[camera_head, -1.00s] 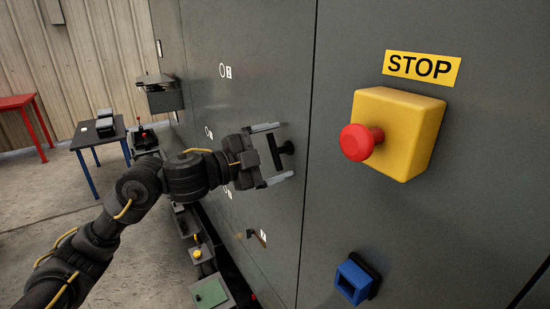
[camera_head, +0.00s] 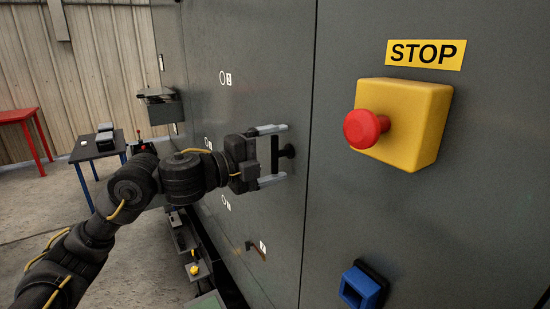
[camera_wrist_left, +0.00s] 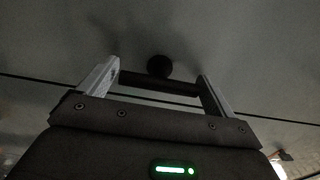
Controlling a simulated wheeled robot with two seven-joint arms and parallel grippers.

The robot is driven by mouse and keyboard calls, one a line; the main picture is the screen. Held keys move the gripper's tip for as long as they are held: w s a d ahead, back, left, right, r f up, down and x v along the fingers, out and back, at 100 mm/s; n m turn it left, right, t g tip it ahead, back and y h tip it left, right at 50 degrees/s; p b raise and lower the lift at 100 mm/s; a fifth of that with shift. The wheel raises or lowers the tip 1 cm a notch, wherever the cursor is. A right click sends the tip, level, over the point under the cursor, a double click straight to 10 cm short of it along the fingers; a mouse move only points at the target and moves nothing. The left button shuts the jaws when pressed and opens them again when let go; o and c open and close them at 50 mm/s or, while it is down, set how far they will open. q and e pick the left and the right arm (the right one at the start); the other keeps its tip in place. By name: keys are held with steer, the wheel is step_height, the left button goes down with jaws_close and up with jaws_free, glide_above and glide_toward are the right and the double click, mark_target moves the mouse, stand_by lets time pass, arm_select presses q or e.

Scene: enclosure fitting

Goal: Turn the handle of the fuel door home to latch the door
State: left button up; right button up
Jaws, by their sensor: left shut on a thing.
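The black T-shaped handle (camera_head: 275,157) stands out from the dark grey cabinet face, with its bar close to upright in the head view. My left gripper (camera_head: 284,154) is shut on the bar, one pale finger at its upper end and one at its lower end. In the left wrist view the handle's bar (camera_wrist_left: 150,82) spans between both fingers, with its round hub behind it against the panel. The fuel door's outline is hard to tell from the grey face around the handle. My right gripper is not in view.
A yellow box with a red stop button (camera_head: 367,129) juts out at the right, under a STOP sign (camera_head: 426,54). A blue square fitting (camera_head: 362,287) sits below it. A dark box (camera_head: 160,108) projects further left. Blue-legged (camera_head: 97,148) and red tables (camera_head: 18,115) stand behind.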

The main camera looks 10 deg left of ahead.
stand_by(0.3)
arm_select(q)
steer(key=o, duration=0.7)
steer(key=b+v, duration=0.2)
steer(key=v, duration=0.8)
steer(key=shift+s+a+b, duration=0.25)
steer(key=shift+s+b, duration=0.05)
steer(key=shift+b, duration=0.05)
